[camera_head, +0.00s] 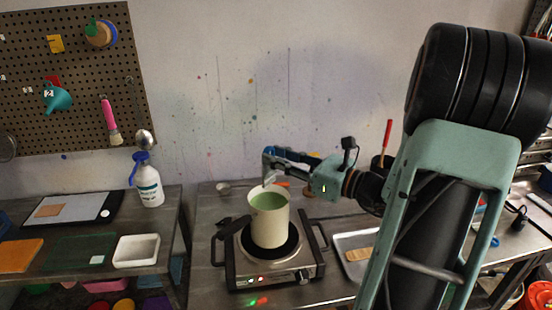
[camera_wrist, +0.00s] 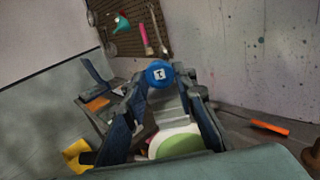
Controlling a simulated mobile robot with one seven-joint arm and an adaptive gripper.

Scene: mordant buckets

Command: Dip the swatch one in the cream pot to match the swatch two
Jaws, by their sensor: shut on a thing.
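The cream pot (camera_head: 270,228) stands upright on a hot plate and holds green liquid (camera_head: 269,201). It also shows at the bottom of the wrist view (camera_wrist: 160,141). My gripper (camera_head: 268,168) is above the pot's back rim. In the wrist view, my gripper (camera_wrist: 160,80) is shut on a blue round knob with a white marked label (camera_wrist: 158,73), probably the holder of swatch one. A small pale piece (camera_head: 268,182) shows below the fingers at the rim; I cannot tell whether it touches the liquid. A tan swatch (camera_head: 48,211) lies on a white board at left; its number is unreadable.
The hot plate (camera_head: 285,278) has side handles. A white spray bottle (camera_head: 149,188), a white tray (camera_head: 136,251) and a green mat (camera_head: 80,250) are on the left table. A metal tray (camera_head: 346,238) with a tan piece (camera_head: 358,254) lies right of the hot plate.

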